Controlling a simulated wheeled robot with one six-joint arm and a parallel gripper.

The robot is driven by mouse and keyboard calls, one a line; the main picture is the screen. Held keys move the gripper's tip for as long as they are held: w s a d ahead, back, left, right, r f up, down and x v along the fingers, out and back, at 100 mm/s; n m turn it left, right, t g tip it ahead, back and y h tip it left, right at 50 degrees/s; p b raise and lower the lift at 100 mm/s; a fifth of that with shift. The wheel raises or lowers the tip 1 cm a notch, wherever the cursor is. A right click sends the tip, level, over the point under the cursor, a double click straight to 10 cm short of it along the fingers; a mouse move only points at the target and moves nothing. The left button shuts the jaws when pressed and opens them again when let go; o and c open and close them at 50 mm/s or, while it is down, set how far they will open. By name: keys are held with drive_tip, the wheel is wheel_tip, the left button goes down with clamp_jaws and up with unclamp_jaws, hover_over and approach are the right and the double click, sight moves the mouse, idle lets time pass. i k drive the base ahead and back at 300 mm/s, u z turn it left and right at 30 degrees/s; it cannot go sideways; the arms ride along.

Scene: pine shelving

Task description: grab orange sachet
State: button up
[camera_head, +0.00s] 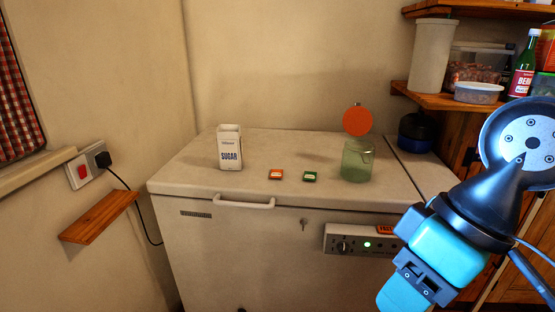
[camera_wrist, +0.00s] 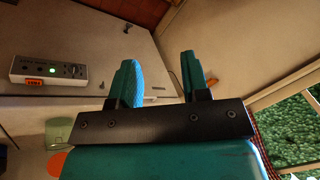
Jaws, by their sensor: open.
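The orange sachet (camera_head: 276,174) is a small flat orange packet with a pale label, lying on the white chest freezer's lid near its front edge. A similar green sachet (camera_head: 310,176) lies just to its right, apart from it. My arm is at the right of the head view, away from the sachets; its fingers do not show there. In the wrist view my gripper (camera_wrist: 162,82) shows two blue fingers, spread apart with nothing between them. I cannot make out the orange sachet in the wrist view.
The freezer (camera_head: 185,258) has a sugar carton (camera_head: 229,148) at left and a green glass jar (camera_head: 357,163) at right, an orange disc (camera_head: 357,121) above it. A dark blue pot (camera_head: 416,133) stands behind. A small wooden shelf (camera_head: 98,217) juts from the left wall.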

sight(275, 173)
drive_tip(key=u, duration=0.35)
drive_tip(key=i, duration=1.25)
drive_tip(key=u, duration=0.45)
